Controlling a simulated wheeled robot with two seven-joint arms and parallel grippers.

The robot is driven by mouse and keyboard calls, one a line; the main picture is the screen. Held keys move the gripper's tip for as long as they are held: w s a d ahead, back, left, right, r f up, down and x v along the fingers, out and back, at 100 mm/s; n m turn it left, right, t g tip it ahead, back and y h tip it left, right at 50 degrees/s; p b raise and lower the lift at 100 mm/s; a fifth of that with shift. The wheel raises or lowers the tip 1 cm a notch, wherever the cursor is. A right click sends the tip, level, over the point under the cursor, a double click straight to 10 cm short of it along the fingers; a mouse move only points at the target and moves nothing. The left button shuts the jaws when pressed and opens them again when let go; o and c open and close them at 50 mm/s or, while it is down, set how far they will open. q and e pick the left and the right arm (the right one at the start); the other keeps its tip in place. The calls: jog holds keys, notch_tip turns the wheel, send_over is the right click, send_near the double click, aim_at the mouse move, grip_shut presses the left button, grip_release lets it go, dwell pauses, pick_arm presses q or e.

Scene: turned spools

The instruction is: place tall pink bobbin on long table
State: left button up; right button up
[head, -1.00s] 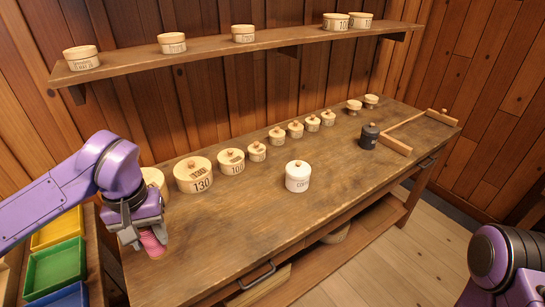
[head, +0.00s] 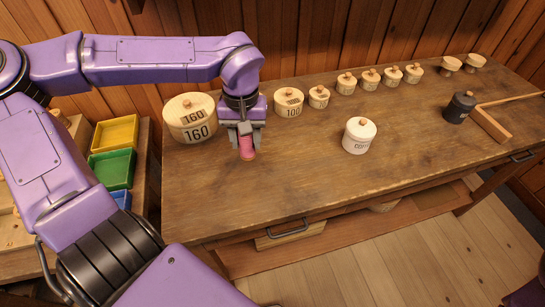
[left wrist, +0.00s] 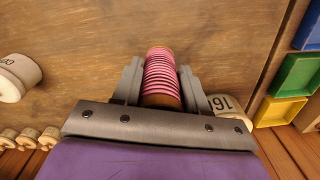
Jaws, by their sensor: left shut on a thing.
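The tall pink bobbin (head: 247,148) is between the fingers of my left gripper (head: 246,140), which is shut on it. It points down over the left part of the long table (head: 300,185). In the left wrist view the bobbin (left wrist: 161,75) shows pink ridged windings and brown ends between the two grey fingers (left wrist: 160,85). I cannot tell whether its lower end touches the wood. My right gripper is not in view.
A round box marked 160 (head: 190,118) stands just left of the gripper, and a box marked 100 (head: 288,102) to its right. A white lidded jar (head: 359,135) stands further right. Coloured trays (head: 112,168) are at the left. The table's front left is clear.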

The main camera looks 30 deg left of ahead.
pick_arm(q)
jog(key=shift+w+d+f+b, duration=0.5)
jog(key=shift+w+f+b, duration=0.2)
jog(key=shift+f, duration=0.1)
jog(key=w+f, duration=0.1)
jog(key=w+d+f, duration=0.1)
jog(key=f, duration=0.1)
jog(key=w+d+f, duration=0.1)
jog(key=w+f, duration=0.1)
jog(key=shift+s+f, duration=0.1)
jog(key=shift+f, duration=1.3)
jog(key=o, duration=1)
jog(key=shift+f, duration=0.15)
jog(key=shift+o, duration=0.2)
notch_tip(320, 180, up, 12)
jog(key=shift+r+p, duration=0.2)
jog(key=shift+p, duration=0.15)
